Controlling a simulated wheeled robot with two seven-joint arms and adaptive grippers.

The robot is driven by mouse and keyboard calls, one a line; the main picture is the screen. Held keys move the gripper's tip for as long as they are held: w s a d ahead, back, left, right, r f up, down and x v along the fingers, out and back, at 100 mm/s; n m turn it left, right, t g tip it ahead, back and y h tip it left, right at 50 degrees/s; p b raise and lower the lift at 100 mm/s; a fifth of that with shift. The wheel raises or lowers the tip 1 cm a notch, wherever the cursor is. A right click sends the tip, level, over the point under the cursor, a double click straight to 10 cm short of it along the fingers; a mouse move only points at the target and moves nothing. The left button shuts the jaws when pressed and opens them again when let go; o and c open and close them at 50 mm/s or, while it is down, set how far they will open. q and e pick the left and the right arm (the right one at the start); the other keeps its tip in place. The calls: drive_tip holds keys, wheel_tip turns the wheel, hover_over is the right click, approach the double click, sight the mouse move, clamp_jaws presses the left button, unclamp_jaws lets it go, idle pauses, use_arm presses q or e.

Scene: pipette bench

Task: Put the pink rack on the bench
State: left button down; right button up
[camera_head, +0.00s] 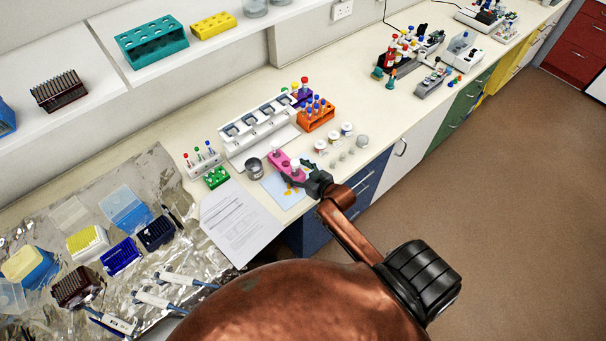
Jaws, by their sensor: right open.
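The pink rack (279,160) is on or just above the bench (372,113), over a pale blue sheet with orange marks (272,187). It stands in front of the white multi-slot holder. Whether its base touches the surface is not clear. My right gripper (303,178) is open at the rack's near right end, very close to it or around it. The black fingers partly hide that end of the rack. My left gripper is not in view.
A metal cup (254,169) and green rack (216,178) stand left of the pink rack. An orange tube rack (316,115) stands behind, white-lidded jars (321,147) to the right. A paper sheet (237,222) lies in front left.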

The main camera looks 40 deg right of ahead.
drive_tip(key=v, duration=0.6)
